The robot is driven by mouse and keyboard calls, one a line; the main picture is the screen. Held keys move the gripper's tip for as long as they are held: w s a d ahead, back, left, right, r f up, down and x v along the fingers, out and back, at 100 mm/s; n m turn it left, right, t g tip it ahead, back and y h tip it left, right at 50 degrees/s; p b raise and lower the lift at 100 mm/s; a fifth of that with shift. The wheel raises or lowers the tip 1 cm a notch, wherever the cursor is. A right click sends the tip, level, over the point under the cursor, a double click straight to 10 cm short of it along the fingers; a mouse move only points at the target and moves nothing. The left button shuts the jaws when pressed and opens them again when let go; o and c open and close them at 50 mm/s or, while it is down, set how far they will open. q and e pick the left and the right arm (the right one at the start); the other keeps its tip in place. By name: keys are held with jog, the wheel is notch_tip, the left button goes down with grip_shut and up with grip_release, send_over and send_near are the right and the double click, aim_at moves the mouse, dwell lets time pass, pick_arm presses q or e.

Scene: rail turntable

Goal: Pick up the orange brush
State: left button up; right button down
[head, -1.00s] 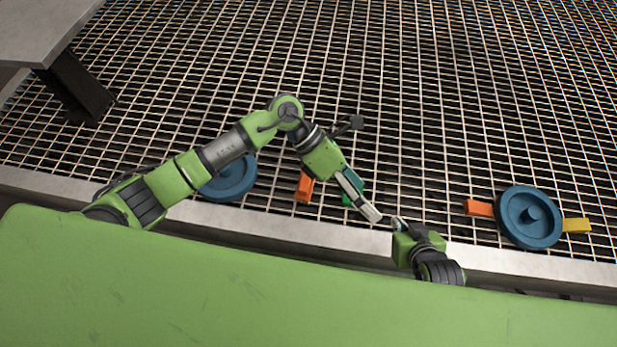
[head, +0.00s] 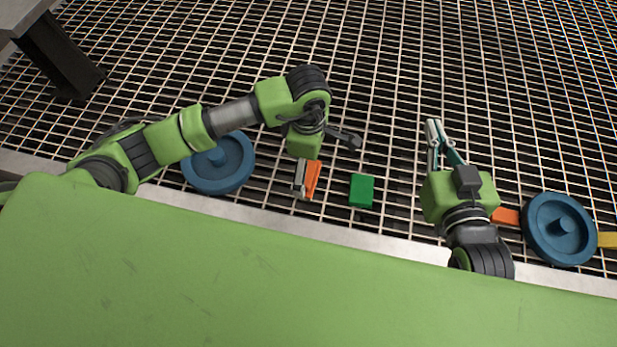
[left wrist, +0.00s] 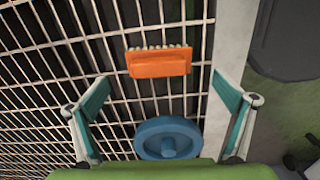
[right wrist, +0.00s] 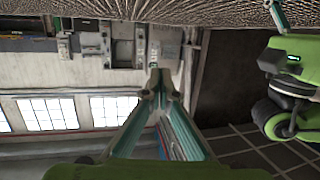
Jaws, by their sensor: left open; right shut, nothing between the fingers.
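The orange brush (head: 314,178) lies on the metal grating. In the left wrist view its orange back (left wrist: 160,64) shows with a row of pale bristles along the upper edge. My left gripper (head: 302,172) points down above the brush and partly covers it in the head view. Its fingers are wide apart, with nothing between them; in the left wrist view the brush is ahead of the fingertips (left wrist: 162,88), between their lines. My right gripper (head: 433,126) is shut and empty, to the right of the brush, pointing away from my base.
A blue disc with a knob (head: 218,163) lies left of the brush, a green block (head: 361,190) to its right. Another blue disc (head: 559,229) is far right, between an orange piece (head: 506,216) and a yellow one (head: 607,239). A metal beam edges the grating.

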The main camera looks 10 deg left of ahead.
aim_at(309, 172)
pick_arm(q)
jog(key=shift+f, duration=0.9)
notch_tip(309, 172, down, 4)
jog(key=shift+f+b, duration=0.2)
jog(key=shift+b, duration=0.85)
jog(key=shift+w+f, duration=0.1)
jog(key=shift+f, duration=0.05)
jog(key=c, duration=1.2)
pick_arm(e)
notch_tip(309, 172, up, 12)
jog(key=a+t+y, duration=0.1)
jog(key=t+y, duration=0.1)
jog(key=t, duration=0.4)
jog(key=shift+s+a+f, duration=0.15)
jog(key=shift+a, duration=0.05)
